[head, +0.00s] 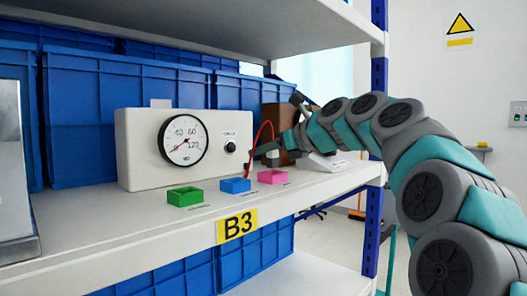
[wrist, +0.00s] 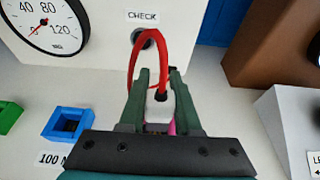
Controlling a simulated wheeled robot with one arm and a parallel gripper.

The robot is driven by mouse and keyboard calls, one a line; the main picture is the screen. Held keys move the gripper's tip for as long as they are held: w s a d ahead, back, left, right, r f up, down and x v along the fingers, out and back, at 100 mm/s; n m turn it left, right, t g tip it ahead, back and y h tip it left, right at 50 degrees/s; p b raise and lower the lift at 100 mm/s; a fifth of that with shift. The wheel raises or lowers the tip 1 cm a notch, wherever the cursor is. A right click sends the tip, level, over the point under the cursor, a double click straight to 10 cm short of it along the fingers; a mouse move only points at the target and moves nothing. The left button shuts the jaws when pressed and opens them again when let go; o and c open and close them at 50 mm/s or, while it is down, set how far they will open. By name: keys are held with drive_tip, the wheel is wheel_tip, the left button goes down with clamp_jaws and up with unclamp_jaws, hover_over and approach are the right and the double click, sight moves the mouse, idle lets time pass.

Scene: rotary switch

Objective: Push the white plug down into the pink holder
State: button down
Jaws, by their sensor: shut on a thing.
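The white plug (wrist: 160,108) sits between the two dark green fingers of my gripper (wrist: 160,88) in the wrist view. The fingers are shut on it. A red cable (wrist: 134,50) arcs from the plug's dark top. The pink holder (head: 272,177) stands on the shelf in the head view, with my gripper (head: 268,151) just above it. In the wrist view only a pink sliver (wrist: 172,128) shows beside the plug's lower end. The plug's tip is hidden, so I cannot tell whether it is inside the holder.
A blue holder (head: 235,185) and a green holder (head: 185,197) stand left of the pink one. Behind is a white box with a round gauge (head: 183,140) and a dark CHECK knob or socket (head: 230,147). A brown box (wrist: 265,35) and white sloped block (wrist: 290,125) stand right.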

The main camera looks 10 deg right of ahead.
sight(276, 161)
drive_tip(key=shift+f, duration=1.65)
drive_tip(key=c, duration=0.5)
unclamp_jaws()
drive_tip(key=shift+s, duration=0.1)
drive_tip(key=v, duration=0.7)
drive_tip(key=shift+s+d+r, duration=0.2)
drive_tip(key=shift+d, duration=0.05)
